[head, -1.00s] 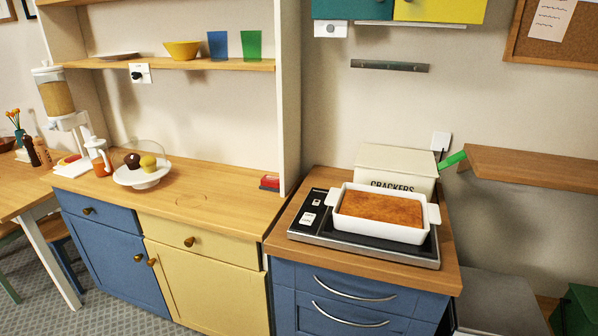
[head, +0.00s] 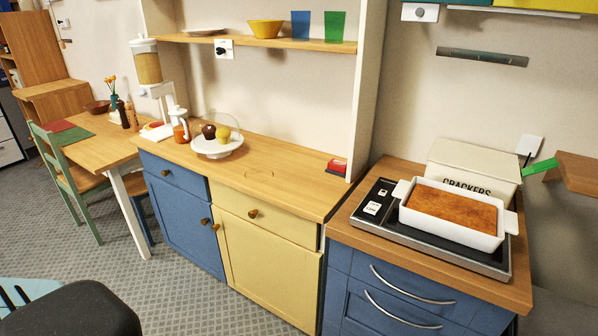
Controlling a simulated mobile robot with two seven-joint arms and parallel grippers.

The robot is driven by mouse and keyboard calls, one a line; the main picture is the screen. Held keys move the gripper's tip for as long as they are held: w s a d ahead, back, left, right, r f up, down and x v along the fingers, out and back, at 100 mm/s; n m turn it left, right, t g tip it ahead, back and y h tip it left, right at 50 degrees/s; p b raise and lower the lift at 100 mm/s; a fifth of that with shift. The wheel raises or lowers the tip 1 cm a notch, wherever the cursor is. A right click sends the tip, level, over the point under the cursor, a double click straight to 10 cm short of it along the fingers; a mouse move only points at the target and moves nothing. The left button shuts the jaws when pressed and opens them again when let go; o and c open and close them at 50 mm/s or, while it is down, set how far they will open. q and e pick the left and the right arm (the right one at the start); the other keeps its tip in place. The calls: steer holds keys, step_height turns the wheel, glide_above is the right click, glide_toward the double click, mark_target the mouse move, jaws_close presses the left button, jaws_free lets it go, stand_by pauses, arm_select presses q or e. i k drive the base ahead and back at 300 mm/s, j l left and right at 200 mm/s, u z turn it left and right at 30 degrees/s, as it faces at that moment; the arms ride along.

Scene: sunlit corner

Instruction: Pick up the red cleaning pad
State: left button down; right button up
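A small red block (head: 337,166), which looks like the red cleaning pad, lies at the back right end of the long wooden counter (head: 285,185), close to the upright side panel of the shelf unit. Its lower part looks darker, and it is too small to make out in detail. Neither of my grippers is in view.
A cake stand (head: 217,149) and an orange-filled jug (head: 180,128) stand left on the counter; its middle is clear. Right of the pad, a white baking dish (head: 452,233) sits on a dark hob (head: 375,215). A dining table (head: 100,152) and green chair (head: 62,175) stand left.

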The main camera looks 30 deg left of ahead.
mark_target(338, 167)
steer(key=i+j, duration=0.15)
steer(key=j, duration=0.2)
steer(key=i+j, duration=0.15)
steer(key=j, duration=0.25)
steer(key=i+j+z, duration=0.1)
steer(key=j, duration=0.25)
steer(key=i+j, duration=0.2)
steer(key=j, duration=0.15)
steer(key=i+j, duration=0.1)
steer(key=j, duration=0.3)
steer(key=z, duration=0.05)
